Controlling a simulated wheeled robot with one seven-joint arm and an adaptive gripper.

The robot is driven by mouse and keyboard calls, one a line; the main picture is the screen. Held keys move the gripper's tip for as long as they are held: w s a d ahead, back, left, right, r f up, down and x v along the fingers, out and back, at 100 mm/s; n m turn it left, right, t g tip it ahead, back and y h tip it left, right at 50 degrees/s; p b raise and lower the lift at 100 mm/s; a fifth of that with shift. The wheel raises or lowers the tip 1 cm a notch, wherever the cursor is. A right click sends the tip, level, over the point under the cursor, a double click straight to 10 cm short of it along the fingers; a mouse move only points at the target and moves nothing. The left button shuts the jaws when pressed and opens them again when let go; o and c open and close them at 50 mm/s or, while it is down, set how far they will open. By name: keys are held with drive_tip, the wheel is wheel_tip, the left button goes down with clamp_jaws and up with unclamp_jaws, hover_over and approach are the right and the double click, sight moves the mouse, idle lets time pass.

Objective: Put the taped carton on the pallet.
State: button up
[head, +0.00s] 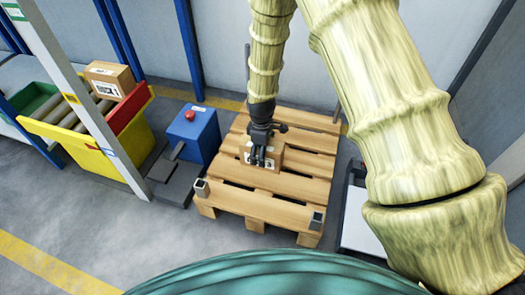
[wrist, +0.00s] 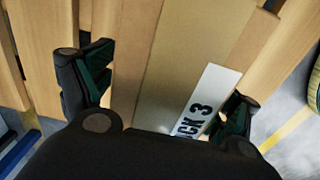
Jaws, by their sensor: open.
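The taped carton (head: 275,160) sits on the wooden pallet (head: 265,208), near the middle of its slats. In the wrist view the carton's top (wrist: 190,50) shows a broad brown tape band and a white label with black print ending in "CK 3". My gripper (head: 261,160) is right above the carton in the head view and hides part of it. In the wrist view my gripper (wrist: 163,100) is open, with one finger at each side of the carton. I cannot tell whether the fingers touch it. Pallet slats show beside the carton.
A blue box with a red button (head: 192,130) stands close to the pallet's left side.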

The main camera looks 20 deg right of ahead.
wheel_tip(320, 180, up, 12)
drive_tip(key=p, duration=0.7)
drive_tip(key=shift+w+a, duration=0.1)
